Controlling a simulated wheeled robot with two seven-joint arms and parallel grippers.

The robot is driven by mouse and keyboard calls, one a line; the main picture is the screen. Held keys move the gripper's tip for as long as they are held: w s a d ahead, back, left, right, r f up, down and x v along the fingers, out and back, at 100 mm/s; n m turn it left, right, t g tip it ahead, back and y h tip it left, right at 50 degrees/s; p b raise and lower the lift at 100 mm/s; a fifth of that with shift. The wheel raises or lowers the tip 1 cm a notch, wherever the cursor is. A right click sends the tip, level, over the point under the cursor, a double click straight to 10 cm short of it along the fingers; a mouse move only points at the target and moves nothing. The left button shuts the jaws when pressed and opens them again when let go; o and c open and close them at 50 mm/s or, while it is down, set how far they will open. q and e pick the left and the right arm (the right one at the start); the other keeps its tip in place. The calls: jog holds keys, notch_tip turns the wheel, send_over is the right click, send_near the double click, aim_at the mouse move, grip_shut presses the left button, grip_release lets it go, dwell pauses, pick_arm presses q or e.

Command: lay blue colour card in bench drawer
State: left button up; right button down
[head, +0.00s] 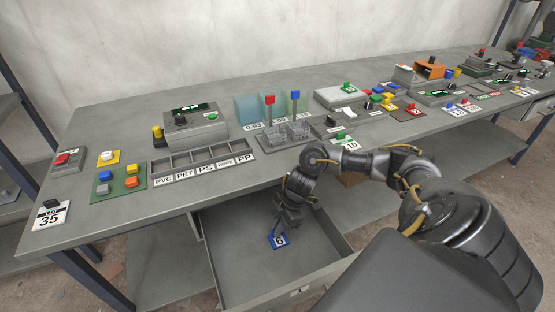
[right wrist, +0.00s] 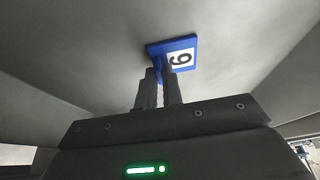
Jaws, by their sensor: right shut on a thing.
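The blue colour card (head: 279,240) has a white face with a dark digit that looks like a 6 or a 9. It also shows in the right wrist view (right wrist: 174,49) at the fingertips. My right gripper (head: 285,226) reaches down into the open bench drawer (head: 225,262) and is shut on the blue card. The card is inside the drawer's outline, low over or at its floor; I cannot tell whether it touches. The drawer is pulled out under the bench and otherwise looks empty. My left gripper is not in view.
The grey bench (head: 100,213) runs above the drawer. It carries a labelled sorting tray (head: 200,165), a green board with coloured blocks (head: 120,182) and a card marked 35 (head: 50,216). The drawer floor around the card is clear. My right arm passes over the bench's front edge.

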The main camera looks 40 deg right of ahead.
jog(key=c, duration=1.5)
grip_release()
jog(key=shift+c, duration=0.2)
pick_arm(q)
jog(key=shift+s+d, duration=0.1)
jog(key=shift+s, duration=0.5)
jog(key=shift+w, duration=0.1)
